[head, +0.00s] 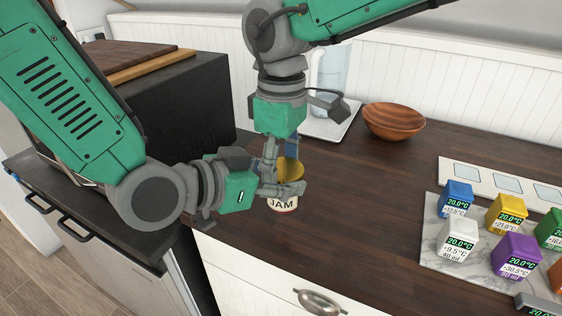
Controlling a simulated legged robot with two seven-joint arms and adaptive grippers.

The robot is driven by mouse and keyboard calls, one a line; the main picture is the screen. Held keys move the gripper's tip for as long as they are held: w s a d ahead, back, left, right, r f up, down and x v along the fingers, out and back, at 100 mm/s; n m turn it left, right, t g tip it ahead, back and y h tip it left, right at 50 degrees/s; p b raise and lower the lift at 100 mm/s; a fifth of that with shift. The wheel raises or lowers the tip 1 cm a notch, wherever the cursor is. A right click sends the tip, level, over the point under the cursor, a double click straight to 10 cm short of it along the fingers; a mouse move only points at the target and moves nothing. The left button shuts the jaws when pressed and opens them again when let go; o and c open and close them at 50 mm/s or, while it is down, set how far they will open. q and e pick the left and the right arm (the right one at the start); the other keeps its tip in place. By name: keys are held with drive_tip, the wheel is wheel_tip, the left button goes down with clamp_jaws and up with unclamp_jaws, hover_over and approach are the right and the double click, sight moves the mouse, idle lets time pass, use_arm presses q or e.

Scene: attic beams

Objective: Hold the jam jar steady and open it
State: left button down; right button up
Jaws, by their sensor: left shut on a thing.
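The jam jar (282,206) stands near the front edge of the dark wooden counter, its white label reading JAM. My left gripper (288,188) comes in from the left and is shut on the jar, its fingers hiding the upper part. A gold lid (290,170) shows just above the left fingers; whether it sits on the jar or apart from it cannot be told. My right gripper (281,152) points down from above, its fingers at the lid. One finger covers the lid's left side, and its grip is unclear.
A wooden bowl (393,121) and a clear pitcher (332,72) on a white tray (340,124) stand behind. Several coloured cubes with displays sit on a marble board (438,232) at right. A black box-shaped unit (185,105) with wooden boards (130,58) on top stands at left.

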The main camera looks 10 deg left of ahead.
drive_tip(key=shift+w, duration=0.15)
drive_tip(key=c, duration=0.4)
drive_tip(key=o, duration=1.3)
